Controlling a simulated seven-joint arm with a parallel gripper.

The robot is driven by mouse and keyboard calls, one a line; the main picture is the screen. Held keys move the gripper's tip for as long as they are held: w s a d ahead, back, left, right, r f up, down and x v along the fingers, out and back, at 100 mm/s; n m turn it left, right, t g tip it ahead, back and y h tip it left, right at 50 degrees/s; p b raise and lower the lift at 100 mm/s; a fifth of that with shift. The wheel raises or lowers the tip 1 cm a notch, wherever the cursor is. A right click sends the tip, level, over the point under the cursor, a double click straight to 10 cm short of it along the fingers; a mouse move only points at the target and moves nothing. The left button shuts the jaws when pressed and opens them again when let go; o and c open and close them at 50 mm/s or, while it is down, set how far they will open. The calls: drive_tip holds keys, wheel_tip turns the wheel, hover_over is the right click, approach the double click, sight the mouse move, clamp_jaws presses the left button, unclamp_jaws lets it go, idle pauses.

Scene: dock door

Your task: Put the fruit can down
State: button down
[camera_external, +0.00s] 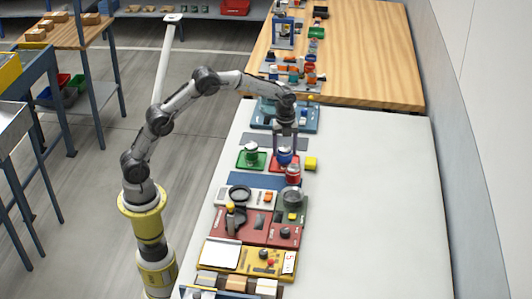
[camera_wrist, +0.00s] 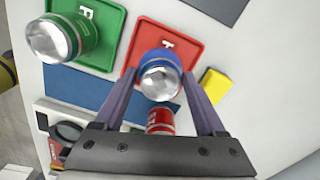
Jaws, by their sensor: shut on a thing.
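My gripper (camera_external: 285,147) points down with its fingers shut on a blue can with a silver top (camera_wrist: 160,74). The blue can (camera_external: 284,158) is over the red pad (camera_wrist: 140,45), which bears a white mark; I cannot tell whether it touches the pad. A red can (camera_wrist: 160,121) stands close by, outside the red pad, and shows in the external view (camera_external: 293,174). A green can (camera_wrist: 62,38) is on the green pad (camera_wrist: 118,20) to the left. No readable label tells which can is the fruit can.
A yellow block (camera_wrist: 215,86) lies just right of the red pad. A blue mat (camera_wrist: 85,88) lies beside the pads. Several fixtures, including a red panel (camera_external: 258,228), line the white table's (camera_external: 370,200) left side. Its right side is clear.

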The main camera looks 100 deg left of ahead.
sight(285, 148)
unclamp_jaws()
drive_tip(key=shift+f, duration=0.1)
wheel_tip(285, 148, up, 12)
idle(0.7)
